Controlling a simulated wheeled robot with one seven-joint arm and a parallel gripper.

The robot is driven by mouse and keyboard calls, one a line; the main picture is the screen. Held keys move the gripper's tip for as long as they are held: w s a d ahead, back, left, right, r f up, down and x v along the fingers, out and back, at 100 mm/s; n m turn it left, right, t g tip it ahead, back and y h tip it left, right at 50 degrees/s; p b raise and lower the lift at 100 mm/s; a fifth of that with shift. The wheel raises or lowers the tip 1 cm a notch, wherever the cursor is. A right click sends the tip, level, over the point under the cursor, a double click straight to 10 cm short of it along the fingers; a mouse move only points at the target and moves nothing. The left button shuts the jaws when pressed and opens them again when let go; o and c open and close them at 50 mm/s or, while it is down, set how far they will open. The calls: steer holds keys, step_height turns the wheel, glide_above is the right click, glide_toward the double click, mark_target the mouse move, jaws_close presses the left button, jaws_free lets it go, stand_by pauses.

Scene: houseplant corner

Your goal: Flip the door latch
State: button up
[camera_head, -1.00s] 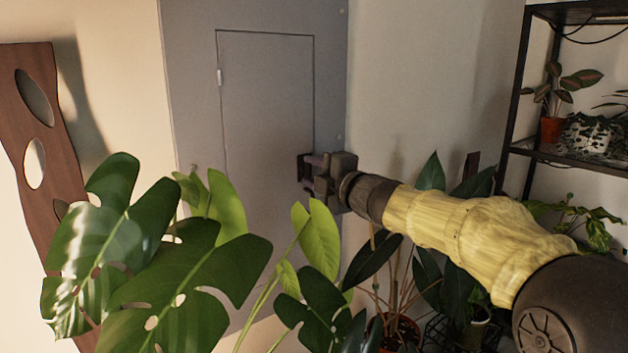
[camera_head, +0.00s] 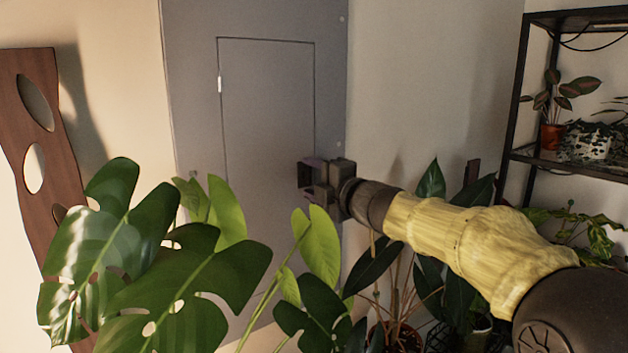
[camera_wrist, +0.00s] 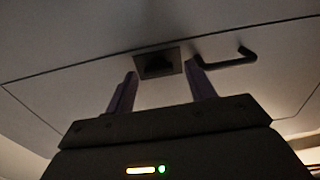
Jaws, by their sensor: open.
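A grey metal cabinet (camera_head: 190,120) on the wall has a flat door (camera_head: 265,100), shut flush in its frame. My gripper (camera_head: 306,178) is at the door's right edge and hides the latch in the head view. In the wrist view, a dark square latch plate (camera_wrist: 157,62) with a dark raised piece sits on the door (camera_wrist: 90,70). My gripper (camera_wrist: 162,70) is open, with one finger to each side of the latch in the picture. Whether the fingers touch it cannot be told.
A dark bar handle (camera_wrist: 226,60) is right of the latch in the wrist view. Large monstera leaves (camera_head: 190,270) stand low in front of the cabinet. A black shelf (camera_head: 512,150) with potted plants is at right. A wooden board (camera_head: 45,185) leans at left.

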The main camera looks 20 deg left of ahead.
steer(key=shift+d, duration=0.1)
steer(key=b+v, duration=0.2)
steer(key=v, duration=1.5)
steer(key=shift+s, duration=0.2)
steer(key=w+d+f+m+t+h+p, duration=0.1)
steer(key=d+f+m+h+p, duration=0.2)
steer(key=d+f+m+h, duration=0.45)
steer(key=w+d+f+m+h+p, duration=0.25)
steer(key=d+f+m+h, duration=0.35)
steer(key=d+m, duration=0.4)
steer(key=s+d+f+m+g+p, duration=0.2)
steer(key=s+f+m+g, duration=0.2)
steer(key=s+f, duration=0.3)
steer(key=s+d+f+m+g+h+p, duration=0.1)
steer(key=s+f+m+g, duration=0.4)
steer(key=s, duration=0.7)
step_height(320, 180, down, 3)
steer(key=shift+s+d+r+m+p, duration=0.15)
steer(key=shift+d+m+p, duration=0.3)
steer(key=shift+m+p, duration=0.65)
